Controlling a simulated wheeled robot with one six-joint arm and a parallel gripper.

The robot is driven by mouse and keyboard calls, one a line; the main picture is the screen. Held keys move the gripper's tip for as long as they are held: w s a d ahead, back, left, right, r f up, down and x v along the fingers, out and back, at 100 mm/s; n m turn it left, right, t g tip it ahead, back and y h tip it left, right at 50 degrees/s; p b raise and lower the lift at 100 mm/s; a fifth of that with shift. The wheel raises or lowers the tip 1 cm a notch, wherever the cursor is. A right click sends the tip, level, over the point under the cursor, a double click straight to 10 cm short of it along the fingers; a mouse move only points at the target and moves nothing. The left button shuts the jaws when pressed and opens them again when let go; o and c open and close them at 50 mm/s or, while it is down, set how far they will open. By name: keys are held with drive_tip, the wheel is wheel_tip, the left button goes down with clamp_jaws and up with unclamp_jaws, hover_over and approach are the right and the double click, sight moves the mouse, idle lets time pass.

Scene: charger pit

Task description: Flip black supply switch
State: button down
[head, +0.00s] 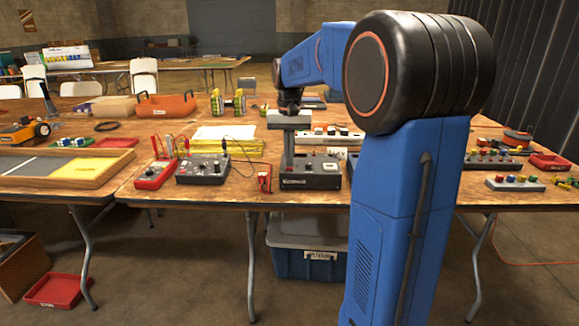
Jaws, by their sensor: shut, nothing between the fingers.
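A black supply box (311,181) with a pale label on its front and a light panel on top stands near the table's front edge. A second black box (203,176) with knobs and a cable stands to its left; I cannot tell which of them is the black supply. My gripper (287,166) points down, its narrow fingers shut and empty, at the left rear part of the labelled box. I cannot tell whether the fingertips touch it. The switch itself is too small to make out, and the gripper partly covers the box top.
A red meter (156,174) with red leads is at left. A yellow paper stack (226,141) and a white power strip (331,134) lie behind the boxes. A small red block (264,180) stands between the black boxes. Bare table (236,191) shows in front of it.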

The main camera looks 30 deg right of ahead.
drive_tip(key=shift+f, duration=0.25)
drive_tip(key=shift+r, duration=0.1)
wheel_tip(320, 180, up, 7)
idle(1.2)
idle(0.4)
